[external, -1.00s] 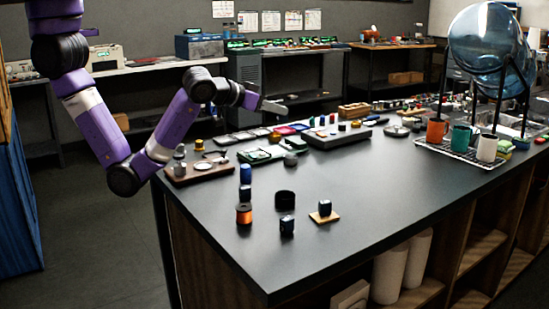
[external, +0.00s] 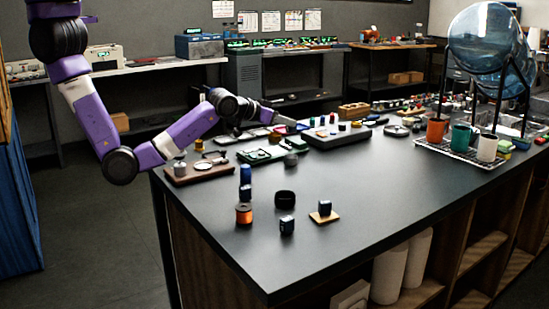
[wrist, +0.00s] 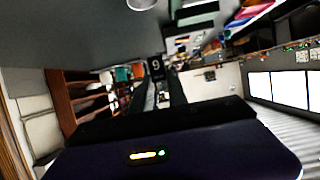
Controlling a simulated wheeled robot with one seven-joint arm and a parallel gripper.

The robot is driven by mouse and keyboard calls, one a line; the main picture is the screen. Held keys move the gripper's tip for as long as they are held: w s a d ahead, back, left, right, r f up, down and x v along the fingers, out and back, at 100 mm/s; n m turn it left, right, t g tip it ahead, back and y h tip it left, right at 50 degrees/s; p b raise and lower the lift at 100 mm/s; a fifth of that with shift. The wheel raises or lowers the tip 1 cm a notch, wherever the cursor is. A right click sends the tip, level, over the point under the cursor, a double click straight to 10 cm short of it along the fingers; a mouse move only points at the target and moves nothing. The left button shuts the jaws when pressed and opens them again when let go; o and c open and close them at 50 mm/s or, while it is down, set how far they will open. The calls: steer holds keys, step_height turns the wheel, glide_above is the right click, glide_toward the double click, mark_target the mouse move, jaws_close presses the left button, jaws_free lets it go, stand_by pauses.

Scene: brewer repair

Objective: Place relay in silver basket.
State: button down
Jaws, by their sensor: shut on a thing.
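My gripper (external: 296,123) reaches over the far left part of the dark counter (external: 370,205), above the small trays. In the wrist view its two dark fingers (wrist: 163,84) are shut on a small dark block with a white mark, which I take to be the relay (wrist: 156,68). The held block is too small to make out in the external view. I cannot pick out a silver basket for certain. A metal wire rack (external: 447,154) with mugs stands at the right of the counter.
A grey box (external: 337,137) with small parts and a green board (external: 262,154) lie near my gripper. Dark blocks and an orange spool (external: 244,214) stand nearer the front. A large blue bottle (external: 485,40) rises at the right.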

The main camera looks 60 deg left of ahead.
steer(key=b, duration=0.6)
glide_above(285, 157)
steer(key=shift+d+f, duration=0.15)
steer(key=shift+f, duration=3.65)
steer(key=c, duration=1.2)
jaws_free()
steer(key=shift+c, duration=0.2)
steer(key=shift+r, duration=0.1)
step_height(285, 157, up, 7)
steer(key=p, duration=0.6)
